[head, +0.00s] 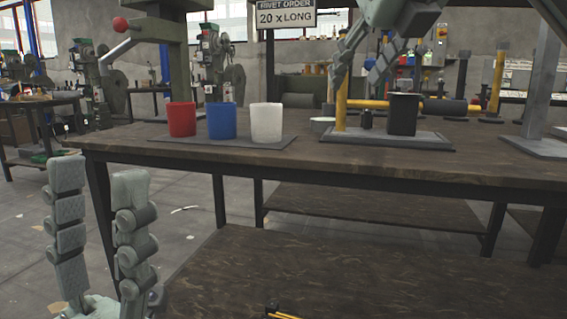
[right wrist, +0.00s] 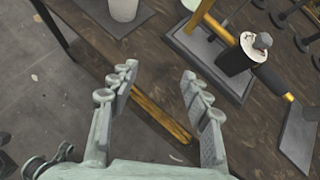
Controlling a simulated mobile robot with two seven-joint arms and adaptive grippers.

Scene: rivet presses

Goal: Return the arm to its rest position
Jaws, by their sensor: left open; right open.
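My left gripper (head: 100,180) is at the lower left of the head view, pointing up, in front of the bench's left end. Its fingers are wide apart with nothing between them. My right gripper (head: 357,84) hangs above the bench at the upper right, fingers pointing down, near the yellow post (head: 341,103) and black cup (head: 403,114). In the right wrist view the right gripper (right wrist: 158,74) has spread fingers and holds nothing. The black cup (right wrist: 236,62) is beyond its right finger there.
Red (head: 181,119), blue (head: 222,121) and white cups (head: 266,122) stand on a dark mat (head: 240,144) on the bench (head: 200,160). A grey base plate (head: 385,140) carries the black cup. A press (head: 172,55) stands behind. A sign (head: 286,17) reads "20 x LONG".

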